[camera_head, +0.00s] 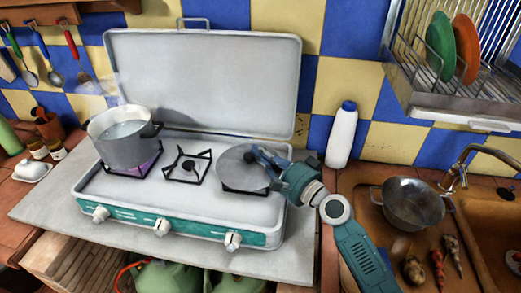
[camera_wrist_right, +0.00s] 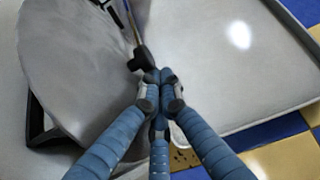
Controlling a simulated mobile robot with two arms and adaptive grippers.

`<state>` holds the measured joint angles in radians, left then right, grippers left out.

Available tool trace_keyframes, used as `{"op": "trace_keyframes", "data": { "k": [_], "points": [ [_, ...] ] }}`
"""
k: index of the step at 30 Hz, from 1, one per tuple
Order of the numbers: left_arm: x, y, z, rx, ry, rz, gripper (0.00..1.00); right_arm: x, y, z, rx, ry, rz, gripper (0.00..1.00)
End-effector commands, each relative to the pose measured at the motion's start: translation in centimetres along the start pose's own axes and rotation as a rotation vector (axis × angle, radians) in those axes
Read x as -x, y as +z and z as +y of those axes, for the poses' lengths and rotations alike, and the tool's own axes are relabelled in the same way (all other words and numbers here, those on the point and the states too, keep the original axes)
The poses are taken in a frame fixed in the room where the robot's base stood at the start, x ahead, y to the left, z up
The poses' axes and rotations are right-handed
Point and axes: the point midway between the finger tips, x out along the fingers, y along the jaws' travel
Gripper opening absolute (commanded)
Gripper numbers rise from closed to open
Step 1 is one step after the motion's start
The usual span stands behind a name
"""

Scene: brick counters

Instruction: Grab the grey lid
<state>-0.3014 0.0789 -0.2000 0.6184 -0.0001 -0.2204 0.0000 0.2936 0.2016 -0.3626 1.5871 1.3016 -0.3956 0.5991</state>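The grey lid (camera_head: 236,170) is a round metal disc over the right burner of the camping stove (camera_head: 205,202). It fills the left of the right wrist view (camera_wrist_right: 75,65), with a small dark knob (camera_wrist_right: 141,60) near its right side. My right gripper (camera_head: 262,156) reaches in from the right over the lid. In the wrist view, the blue fingers of my right gripper (camera_wrist_right: 160,80) come together right at the knob and appear shut on it. The fingers partly hide the contact. My left gripper is not in view.
A steaming pot (camera_head: 123,140) stands on the left burner; the middle burner (camera_head: 187,167) is empty. The raised stove cover (camera_head: 200,85) stands behind. A white bottle (camera_head: 341,137) and a sink with a metal pan (camera_head: 412,205) are at right.

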Motion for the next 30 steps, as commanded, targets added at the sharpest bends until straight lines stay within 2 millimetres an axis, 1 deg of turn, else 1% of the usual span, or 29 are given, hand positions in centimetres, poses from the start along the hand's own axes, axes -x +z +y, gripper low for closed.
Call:
{"op": "trace_keyframes", "data": {
  "k": [3, 5, 9, 12, 15, 23, 26, 29, 30],
  "points": [
    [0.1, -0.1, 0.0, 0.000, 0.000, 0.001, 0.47, 0.1, 0.1, 0.0, 0.000, 0.001, 0.000, 0.00],
    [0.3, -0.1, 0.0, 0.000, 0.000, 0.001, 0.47, 0.4, 0.5, 0.0, 0.000, 0.002, -0.001, 0.00],
    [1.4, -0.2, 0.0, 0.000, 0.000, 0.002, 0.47, 1.9, 2.4, -0.1, -0.001, 0.003, -0.002, 0.00],
    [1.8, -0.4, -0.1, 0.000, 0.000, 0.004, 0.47, 2.9, 3.6, -0.1, -0.001, 0.003, -0.001, 0.00],
    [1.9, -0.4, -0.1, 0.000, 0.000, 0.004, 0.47, 3.4, 4.2, -0.1, 0.000, 0.002, 0.000, 0.00],
    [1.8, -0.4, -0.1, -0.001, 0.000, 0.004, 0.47, 3.4, 4.2, 0.0, 0.000, 0.000, 0.000, 0.00],
    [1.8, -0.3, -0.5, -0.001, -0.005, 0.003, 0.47, 3.5, 4.2, 0.0, 0.000, 0.001, 0.000, 0.00],
    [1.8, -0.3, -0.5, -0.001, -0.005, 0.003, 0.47, 4.1, 4.1, 0.1, 0.000, 0.001, 0.001, 0.00],
    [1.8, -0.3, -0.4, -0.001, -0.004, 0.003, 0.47, 4.6, 4.1, 0.1, 0.000, 0.001, 0.001, 0.00]
  ]
}}
